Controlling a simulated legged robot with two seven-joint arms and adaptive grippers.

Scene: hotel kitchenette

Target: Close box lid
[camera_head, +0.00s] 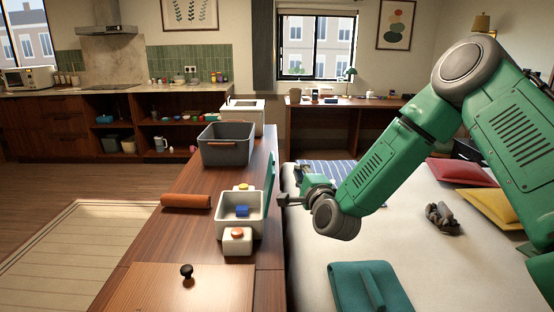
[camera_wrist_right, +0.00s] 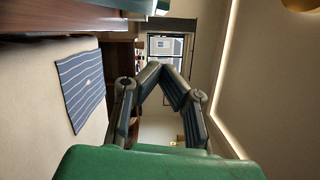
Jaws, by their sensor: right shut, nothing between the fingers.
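A white box (camera_head: 254,219) sits on the wooden counter, open at the top, with a blue block (camera_head: 241,211) inside. A thin teal panel (camera_head: 271,172), which looks like the raised lid, stands upright along the box's right edge. My right gripper (camera_head: 284,199) is just right of the panel, over the bed's edge; I cannot tell whether they touch. In the wrist view its fingers (camera_wrist_right: 153,72) meet at the tips with nothing between them. My left gripper is out of view.
A grey bin (camera_head: 226,152) stands behind the box on the counter (camera_head: 200,248). An orange-brown roll (camera_head: 186,201) lies to the left. A wooden board with a black knob (camera_head: 187,271) is in front. The bed (camera_head: 300,255) adjoins the right, with a folded teal cloth (camera_head: 350,291).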

